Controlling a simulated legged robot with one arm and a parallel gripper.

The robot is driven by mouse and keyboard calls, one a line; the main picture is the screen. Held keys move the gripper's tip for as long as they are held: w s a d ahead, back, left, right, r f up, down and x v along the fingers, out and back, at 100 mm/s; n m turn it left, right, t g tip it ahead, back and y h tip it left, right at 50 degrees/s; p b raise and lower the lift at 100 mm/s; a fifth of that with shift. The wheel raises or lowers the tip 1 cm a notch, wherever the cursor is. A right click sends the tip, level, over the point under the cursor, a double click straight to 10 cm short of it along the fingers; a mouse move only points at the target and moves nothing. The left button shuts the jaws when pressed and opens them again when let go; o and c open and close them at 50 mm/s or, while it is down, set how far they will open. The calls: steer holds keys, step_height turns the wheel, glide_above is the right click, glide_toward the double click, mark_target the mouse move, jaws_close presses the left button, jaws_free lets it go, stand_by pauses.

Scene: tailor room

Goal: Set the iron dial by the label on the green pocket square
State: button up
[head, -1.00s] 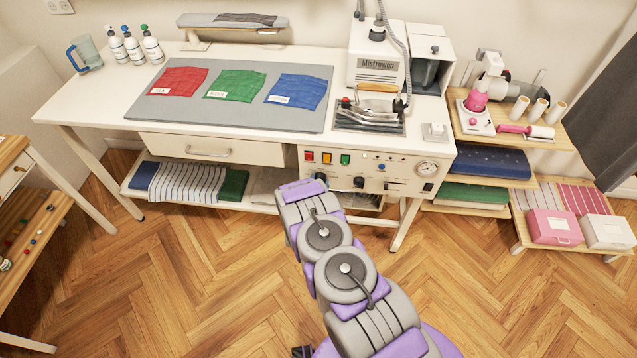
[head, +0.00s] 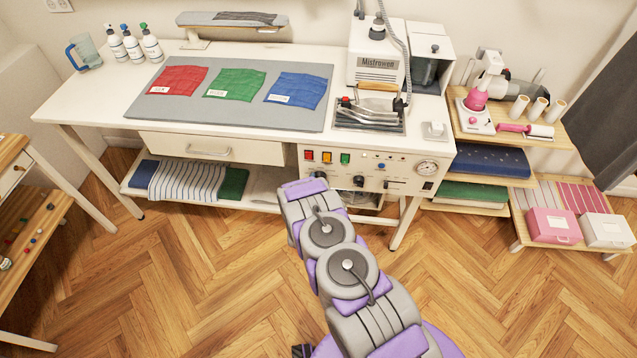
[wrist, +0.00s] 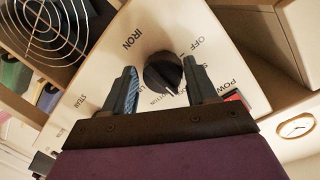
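The green pocket square (head: 238,85) lies on the grey mat between a red and a blue one. Its white label (head: 216,94) sits at its lower left; the text is too small to read surely. The black iron dial (wrist: 163,74) is on the cream panel under the word IRON in the wrist view, with OFF to its right and other setting words partly hidden. My gripper (wrist: 160,68) is open, with one finger on each side of the dial. A gap shows between fingers and dial; contact is unclear. In the head view my arm hides the gripper.
The worktable's front panel (head: 400,168) carries coloured buttons, small knobs and a gauge (head: 427,168). In the wrist view a red power switch (wrist: 236,97) is close beside the right finger. A steam station (head: 376,60) and iron stand above. The floor in front is clear.

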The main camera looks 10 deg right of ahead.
steer(key=o, duration=0.3)
steer(key=shift+r, duration=0.2)
steer(key=p+v, duration=0.3)
steer(key=v, duration=1.4)
steer(key=shift+a+f, duration=0.1)
steer(key=shift+a, duration=0.1)
